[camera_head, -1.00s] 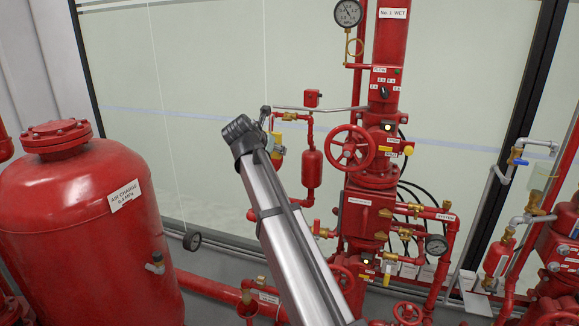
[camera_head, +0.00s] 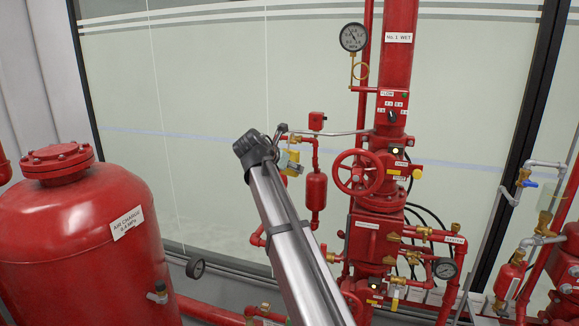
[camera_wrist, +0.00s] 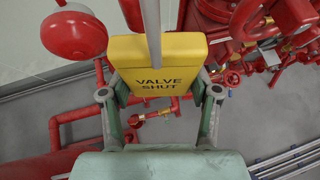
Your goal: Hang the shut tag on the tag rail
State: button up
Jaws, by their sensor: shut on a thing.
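The yellow tag (camera_wrist: 156,76) reading "VALVE SHUT" is between the fingers of my gripper (camera_wrist: 160,110) in the wrist view, its lettering towards the camera. A grey bar (camera_wrist: 153,28) crosses its upper middle; I cannot tell if it is part of the tag. In the head view my gripper (camera_head: 283,148) is in front of the piping, with a small yellow patch of the tag (camera_head: 293,168) beside it. A thin grey rod (camera_head: 335,132) runs from the red riser to just above my gripper; it may be the tag rail. Contact with the tag cannot be told.
A red handwheel (camera_head: 356,172) and the riser (camera_head: 395,60) stand right of my gripper. A small red cylinder (camera_head: 315,192) and a red box (camera_head: 317,121) are close by. A large red tank (camera_head: 85,245) fills the lower left. Glass panels lie behind.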

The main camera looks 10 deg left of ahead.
jog(key=w+d+p, duration=0.1)
jog(key=w+d, duration=0.1)
jog(key=w, duration=0.7)
jog(key=shift+w, duration=0.2)
dwell(0.6)
jog(key=shift+w, duration=0.2)
jog(key=shift+w, duration=0.35)
jog(key=shift+w+d, duration=0.1)
jog(key=shift+w, duration=0.25)
dwell(0.6)
jog(key=shift+w, duration=0.35)
jog(key=shift+w+d, duration=0.15)
jog(key=shift+w, duration=0.2)
jog(key=shift+f, duration=1.2)
dwell(1.2)
